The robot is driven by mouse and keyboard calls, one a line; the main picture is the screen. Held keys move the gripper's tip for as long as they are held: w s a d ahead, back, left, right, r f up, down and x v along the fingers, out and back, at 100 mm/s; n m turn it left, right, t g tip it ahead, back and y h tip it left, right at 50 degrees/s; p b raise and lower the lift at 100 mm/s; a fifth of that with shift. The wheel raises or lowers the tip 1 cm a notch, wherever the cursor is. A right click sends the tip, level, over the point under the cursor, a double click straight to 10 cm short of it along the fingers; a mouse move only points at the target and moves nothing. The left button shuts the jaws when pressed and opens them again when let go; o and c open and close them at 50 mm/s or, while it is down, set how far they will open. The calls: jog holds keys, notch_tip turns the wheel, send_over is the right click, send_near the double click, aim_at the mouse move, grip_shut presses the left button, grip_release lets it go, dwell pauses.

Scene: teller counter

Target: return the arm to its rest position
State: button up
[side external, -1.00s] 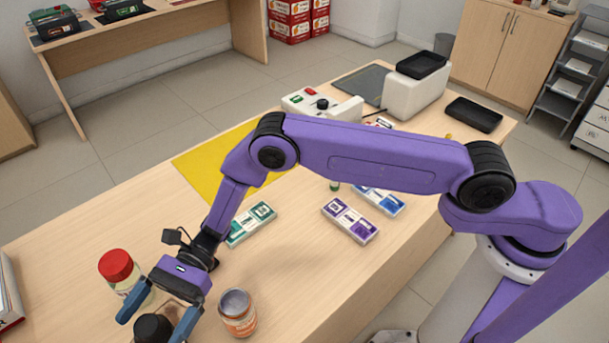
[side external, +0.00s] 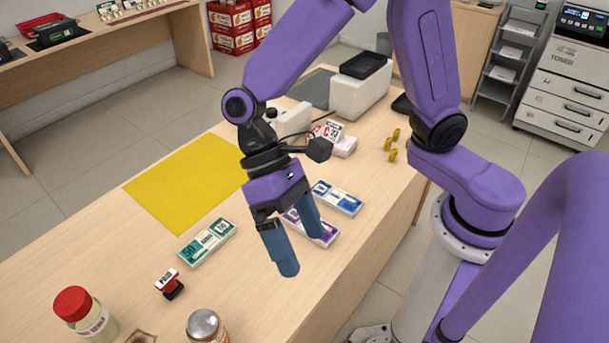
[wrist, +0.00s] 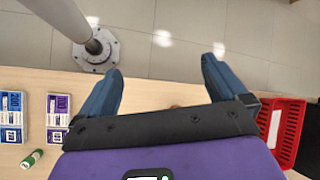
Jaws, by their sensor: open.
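My gripper (side external: 300,250) hangs fingers-down above the wooden counter (side external: 255,315), over its near edge side in the side view. Its two blue fingers are spread apart with nothing between them. In the wrist view the open fingers (wrist: 162,70) point out past the counter edge, over the tiled floor. Behind the fingers in the side view, a purple banknote bundle (side external: 322,236) is partly covered. A blue bundle (side external: 338,198) lies just beyond it. Both the blue bundle (wrist: 11,118) and purple bundle (wrist: 58,117) also show in the wrist view.
A green bundle (side external: 207,241), a small red-and-black stamp (side external: 170,284), a red-lidded jar (side external: 86,312) and a silver-lidded jar (side external: 205,328) stand on the counter. A yellow mat (side external: 175,185) lies farther back. A red basket (wrist: 268,120) shows at right in the wrist view.

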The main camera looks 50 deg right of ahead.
jog(key=s+d+r+n+t, duration=0.1)
jog(key=s+d+n+t, duration=0.1)
jog(key=d, duration=0.8)
jog(key=s+d+r+n+t+h, duration=0.1)
jog(key=d+n+t, duration=0.4)
jog(key=d, duration=0.5)
jog(key=shift+s+d+n+t+h, duration=0.3)
jog(key=shift+s+d+n, duration=0.1)
jog(key=shift+s+n, duration=0.25)
